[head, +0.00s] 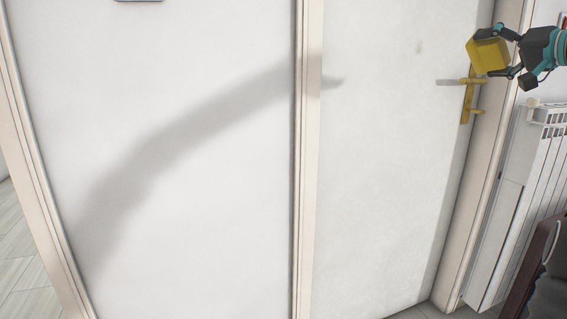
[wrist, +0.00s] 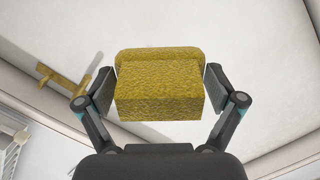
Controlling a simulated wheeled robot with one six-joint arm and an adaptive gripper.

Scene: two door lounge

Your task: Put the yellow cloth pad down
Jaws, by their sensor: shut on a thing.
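The yellow cloth pad (wrist: 160,92) is a thick, textured block in the wrist view, held between the two fingers of my gripper (wrist: 160,90). In the head view the pad (head: 488,56) shows at the upper right, in front of the door near its handle. My gripper (head: 491,57) is shut on the pad and holds it in the air, with no surface seen under it. The pad's side faces against the fingers are hidden.
A white door (head: 390,150) with a brass handle (head: 469,95) stands behind the pad. A white wall panel (head: 170,110) fills the left. A radiator (head: 528,190) stands at the right, with a dark brown piece of furniture (head: 530,270) at the lower right. Floor (head: 28,260) shows at the lower left.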

